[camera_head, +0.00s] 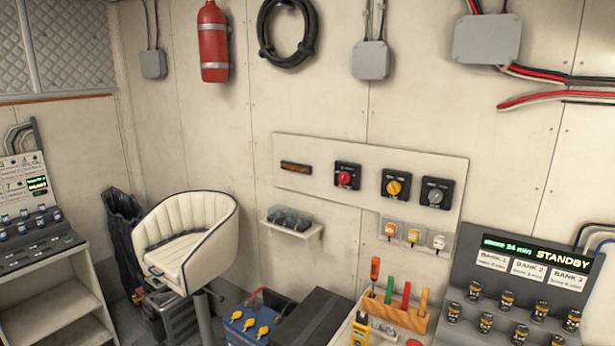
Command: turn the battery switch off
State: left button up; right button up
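A white panel (315,182) on the back wall carries three rotary switches on dark square plates. The left one has a red knob (345,178), the middle one a yellow knob (393,188), and the right one a grey knob (435,197). Their markings are too small to read, so I cannot tell which is the battery switch or how each is set. A small brown plate (296,167) sits left of the red knob. Neither of my grippers is in view.
Below the panel are a small shelf with dark items (291,221) and small clear boxes (413,235). A cream seat (190,240), a blue battery (251,321), a wooden tool rack (394,313) and a STANDBY console (530,295) stand in front.

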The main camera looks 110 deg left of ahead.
aim_at(344, 178)
jog(key=u, duration=3.75)
jog(key=k, duration=0.5)
jog(key=u, duration=1.2)
jog(key=i, duration=0.7)
jog(key=u, duration=0.2)
